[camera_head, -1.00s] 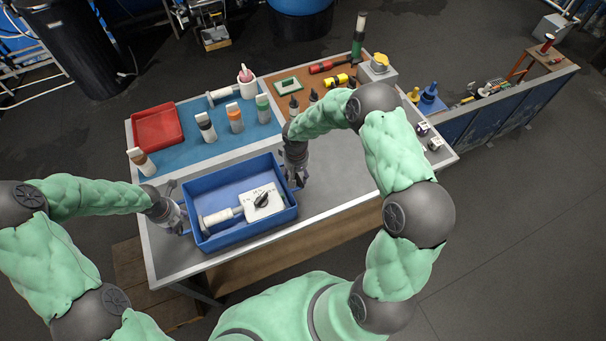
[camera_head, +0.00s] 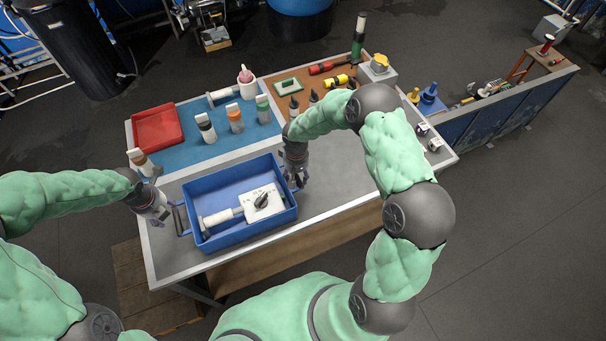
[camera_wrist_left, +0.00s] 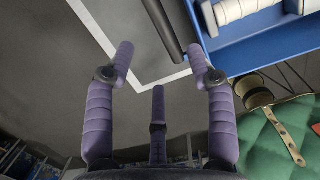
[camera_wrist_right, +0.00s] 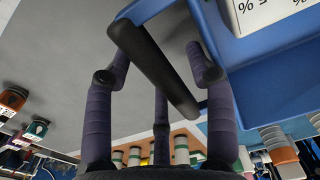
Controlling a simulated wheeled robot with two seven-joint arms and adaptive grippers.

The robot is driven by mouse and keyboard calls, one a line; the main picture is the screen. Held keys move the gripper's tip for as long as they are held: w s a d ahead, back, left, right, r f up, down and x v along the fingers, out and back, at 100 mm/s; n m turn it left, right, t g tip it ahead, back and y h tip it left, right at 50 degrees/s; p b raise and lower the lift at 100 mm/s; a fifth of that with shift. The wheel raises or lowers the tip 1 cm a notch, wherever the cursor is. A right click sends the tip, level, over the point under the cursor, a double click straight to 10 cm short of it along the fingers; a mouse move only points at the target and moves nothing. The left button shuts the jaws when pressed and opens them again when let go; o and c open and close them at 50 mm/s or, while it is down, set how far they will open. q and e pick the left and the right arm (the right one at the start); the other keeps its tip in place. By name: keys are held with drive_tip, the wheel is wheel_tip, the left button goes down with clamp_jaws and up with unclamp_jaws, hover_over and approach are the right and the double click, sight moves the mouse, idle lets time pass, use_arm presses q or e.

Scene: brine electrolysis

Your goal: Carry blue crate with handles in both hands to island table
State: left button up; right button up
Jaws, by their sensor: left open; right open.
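The blue crate (camera_head: 222,184) sits on the grey part of the table, holding a white cylinder (camera_head: 222,216) and a white box with a black knob (camera_head: 263,203). Its left handle (camera_head: 179,217) is dark and stands clear of my left gripper (camera_head: 163,213), which is open and empty to its left. In the left wrist view the left fingers (camera_wrist_left: 158,55) are spread, with the handle bar (camera_wrist_left: 163,28) ahead between them. My right gripper (camera_head: 297,180) is open at the crate's right side. In the right wrist view the right handle (camera_wrist_right: 155,70) runs between its spread fingers (camera_wrist_right: 155,45).
A red tray (camera_head: 158,128) and several bottles (camera_head: 235,118) stand on the blue mat behind the crate. Tools and a yellow-topped box (camera_head: 379,68) are at the back right. The grey tabletop (camera_head: 345,165) right of the crate is mostly clear.

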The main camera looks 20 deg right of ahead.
drive_tip(key=shift+r, duration=0.4)
use_arm(q)
drive_tip(key=shift+s+r, duration=0.1)
drive_tip(key=shift+r, duration=0.45)
use_arm(e)
wheel_tip(320, 180, up, 11)
drive_tip(key=shift+r, duration=0.15)
